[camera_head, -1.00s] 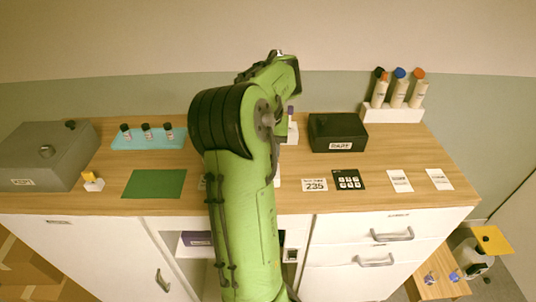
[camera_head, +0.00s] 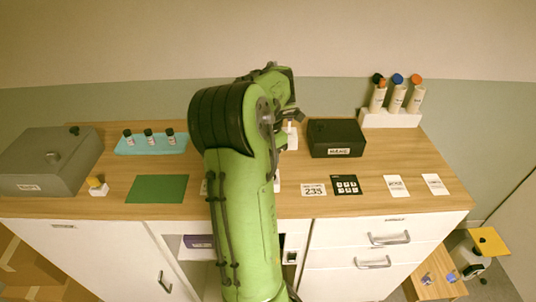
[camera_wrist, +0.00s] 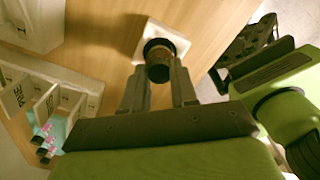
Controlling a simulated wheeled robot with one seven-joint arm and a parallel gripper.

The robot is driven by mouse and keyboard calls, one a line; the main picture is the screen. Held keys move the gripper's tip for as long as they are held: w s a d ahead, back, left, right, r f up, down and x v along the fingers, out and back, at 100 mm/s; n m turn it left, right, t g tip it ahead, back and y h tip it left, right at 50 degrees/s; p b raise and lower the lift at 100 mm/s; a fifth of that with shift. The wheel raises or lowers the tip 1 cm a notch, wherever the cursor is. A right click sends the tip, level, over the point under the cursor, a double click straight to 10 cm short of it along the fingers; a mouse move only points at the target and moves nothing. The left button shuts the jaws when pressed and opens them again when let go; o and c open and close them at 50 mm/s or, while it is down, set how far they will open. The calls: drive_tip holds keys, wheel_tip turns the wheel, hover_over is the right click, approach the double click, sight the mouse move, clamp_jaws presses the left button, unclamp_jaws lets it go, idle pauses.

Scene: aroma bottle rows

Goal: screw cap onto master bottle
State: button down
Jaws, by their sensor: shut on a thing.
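In the wrist view, my gripper (camera_wrist: 158,82) is shut on a dark round cap (camera_wrist: 158,73), with one finger on each side. The cap is at the top of a brownish round bottle (camera_wrist: 165,45), which stands over a white square base (camera_wrist: 148,32). I cannot tell whether the cap is seated on the bottle or just above it. In the head view, my green arm hides most of this spot. Only part of the white base (camera_head: 291,141) shows, below the dark end of my wrist.
A black box (camera_head: 335,133) stands just right of the base. Cards lie in front of it. A white rack (camera_head: 390,119) with tall bottles is at the back right. A teal tray (camera_head: 150,147) of small bottles, a green mat (camera_head: 157,189) and a grey box (camera_head: 40,165) are left.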

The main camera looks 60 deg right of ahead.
drive_tip(key=m+p, duration=0.2)
drive_tip(key=m, duration=0.3)
drive_tip(key=shift+r+m, duration=0.1)
drive_tip(key=shift+m, duration=0.2)
drive_tip(key=m+p, duration=0.1)
drive_tip(key=m, duration=0.2)
drive_tip(key=shift+m, duration=0.3)
drive_tip(key=c, duration=1)
unclamp_jaws()
